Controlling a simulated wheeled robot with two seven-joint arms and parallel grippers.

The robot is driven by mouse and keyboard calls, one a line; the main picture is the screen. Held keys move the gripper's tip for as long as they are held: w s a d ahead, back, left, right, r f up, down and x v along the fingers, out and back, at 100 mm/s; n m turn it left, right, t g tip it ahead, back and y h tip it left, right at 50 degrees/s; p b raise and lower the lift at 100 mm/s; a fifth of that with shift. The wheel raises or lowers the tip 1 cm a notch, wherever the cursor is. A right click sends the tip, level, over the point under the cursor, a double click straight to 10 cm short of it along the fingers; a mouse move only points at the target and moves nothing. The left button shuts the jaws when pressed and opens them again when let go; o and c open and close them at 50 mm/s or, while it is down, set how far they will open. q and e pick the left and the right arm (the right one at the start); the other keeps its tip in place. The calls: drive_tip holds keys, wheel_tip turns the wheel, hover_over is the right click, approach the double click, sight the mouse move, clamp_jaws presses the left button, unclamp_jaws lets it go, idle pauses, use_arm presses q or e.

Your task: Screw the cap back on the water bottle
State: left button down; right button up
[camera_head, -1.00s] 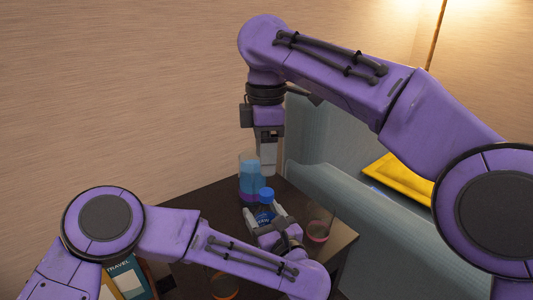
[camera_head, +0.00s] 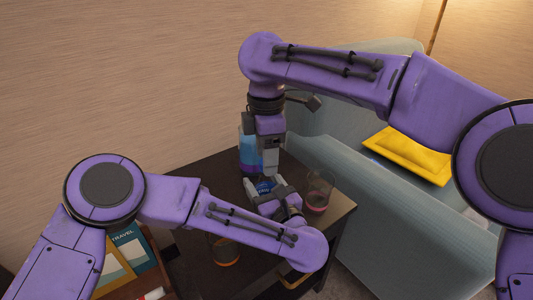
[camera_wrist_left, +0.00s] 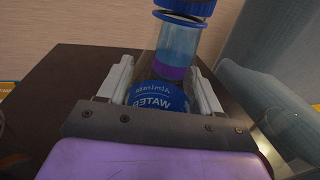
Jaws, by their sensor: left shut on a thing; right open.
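The water bottle is clear with a blue "WATER" label (camera_wrist_left: 152,100). It stands upright between the fingers of my left gripper (camera_head: 265,185), which is shut on it low around the label, above the dark table. My right gripper (camera_head: 270,170) points down directly over the bottle's top, open, and hides the cap in the head view.
A jar with blue and purple layers (camera_head: 247,155) stands close behind the bottle. A glass with red liquid (camera_head: 317,192) is to the right, and one with orange (camera_head: 226,252) is in front. The dark table (camera_head: 207,205) is small. A grey-blue sofa (camera_head: 400,215) borders it at right.

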drive_tip(key=shift+f, duration=0.25)
clamp_jaws()
drive_tip(key=m, duration=0.6)
drive_tip(key=shift+m, duration=0.4)
drive_tip(key=shift+o, duration=0.2)
unclamp_jaws()
